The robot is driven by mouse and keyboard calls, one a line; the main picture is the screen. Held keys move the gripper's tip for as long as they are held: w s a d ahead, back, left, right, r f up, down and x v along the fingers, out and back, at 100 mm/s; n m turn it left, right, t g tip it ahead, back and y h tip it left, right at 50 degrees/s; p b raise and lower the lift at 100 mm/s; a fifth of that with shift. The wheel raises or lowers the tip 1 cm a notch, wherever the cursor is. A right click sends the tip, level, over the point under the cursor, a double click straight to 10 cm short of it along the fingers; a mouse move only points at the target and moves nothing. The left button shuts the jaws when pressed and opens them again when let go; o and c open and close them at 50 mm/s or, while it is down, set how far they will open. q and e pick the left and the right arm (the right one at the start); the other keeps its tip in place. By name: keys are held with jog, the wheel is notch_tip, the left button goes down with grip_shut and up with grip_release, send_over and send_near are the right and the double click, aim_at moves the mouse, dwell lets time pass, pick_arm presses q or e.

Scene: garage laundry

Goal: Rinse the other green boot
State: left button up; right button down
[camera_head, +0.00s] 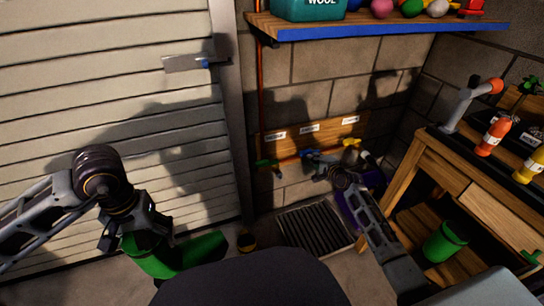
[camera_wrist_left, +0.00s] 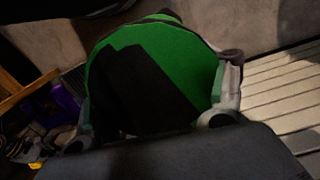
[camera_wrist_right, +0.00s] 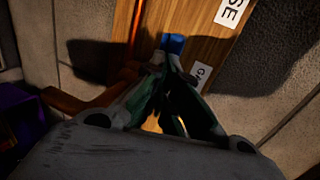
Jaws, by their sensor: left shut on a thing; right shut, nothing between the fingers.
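A green boot (camera_head: 205,250) hangs low at the left in the head view, partly behind my dark body. My left gripper (camera_head: 138,224) is shut on it; the boot also fills the space between the fingers in the left wrist view (camera_wrist_left: 190,65). My right gripper (camera_head: 330,168) is shut and empty at the wall taps. In the right wrist view its closed fingertips (camera_wrist_right: 167,66) are just below the blue tap handle (camera_wrist_right: 173,43); whether they touch cannot be told. The blue tap (camera_head: 310,154) sits between a green tap (camera_head: 265,165) and a yellow tap (camera_head: 352,142).
A floor drain grate (camera_head: 315,230) lies below the taps, with a purple object (camera_head: 352,212) beside it. A wooden bench (camera_head: 415,160) with bottles stands at the right, a green cylinder (camera_head: 445,242) on its lower shelf. A blue-edged shelf (camera_head: 390,28) hangs above.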

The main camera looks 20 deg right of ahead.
jog(key=shift+w, duration=0.2)
jog(key=shift+w+a, duration=0.1)
jog(key=shift+w, duration=0.05)
dwell(0.3)
jog(key=shift+w+a+r+p, duration=0.15)
jog(key=shift+w+p, duration=0.2)
jog(key=shift+p, duration=0.15)
jog(key=shift+r, duration=0.1)
jog(key=shift+a, duration=0.1)
